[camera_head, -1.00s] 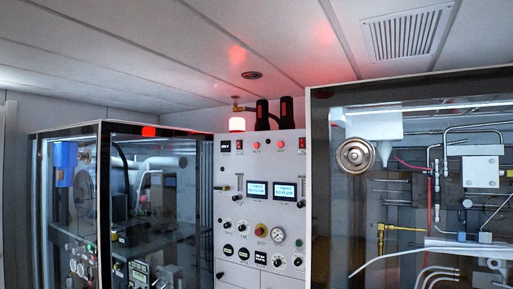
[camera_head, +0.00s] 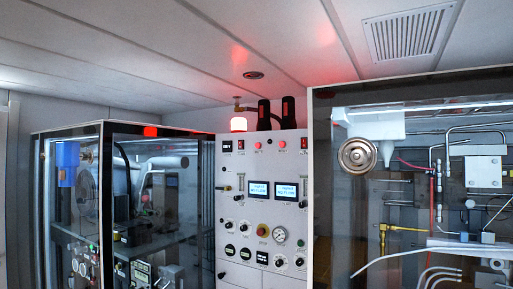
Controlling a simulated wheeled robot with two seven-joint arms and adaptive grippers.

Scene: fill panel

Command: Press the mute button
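A light-grey control panel (camera_head: 262,225) stands in the middle of the head view. It carries two small lit screens, the left one (camera_head: 258,191) and the right one (camera_head: 287,191), which seem to read "NO FLOW". Two small red buttons, a left one (camera_head: 258,145) and a right one (camera_head: 282,144), sit near the top; their labels are too small to read. A larger red knob (camera_head: 262,230) on a yellowish base sits below the screens. I cannot tell which control is the mute button. Neither gripper is in view.
A glass-fronted cabinet (camera_head: 150,210) stands left of the panel. A larger glass enclosure (camera_head: 420,200) with pipes and a round metal fitting (camera_head: 357,155) stands to the right. A pressure gauge (camera_head: 279,234) is on the panel. A vent (camera_head: 408,32) is in the ceiling.

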